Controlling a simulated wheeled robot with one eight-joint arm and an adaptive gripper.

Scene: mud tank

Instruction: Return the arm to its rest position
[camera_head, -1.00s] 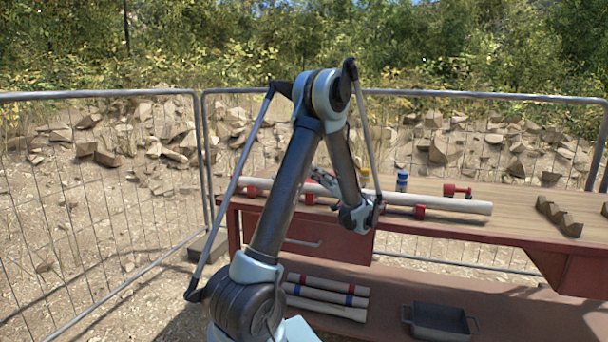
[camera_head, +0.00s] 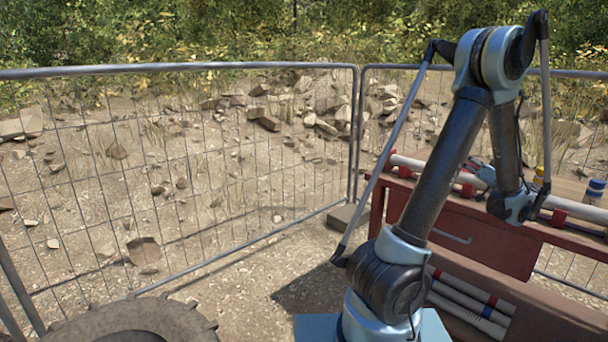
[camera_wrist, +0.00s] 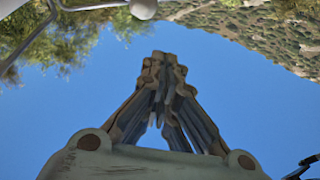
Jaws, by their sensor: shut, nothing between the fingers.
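My arm stands folded in the right part of the head view, its elbow high and its forearm coming down to the wrist (camera_head: 515,203) in front of the red workbench. In the wrist view my gripper (camera_wrist: 163,62) has its fingertips together with nothing between them. Blue sky lies behind the fingers in that view. In the head view the gripper is mostly hidden behind the forearm.
A mesh fence (camera_head: 200,170) runs behind. A big tyre (camera_head: 140,318) lies lower left.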

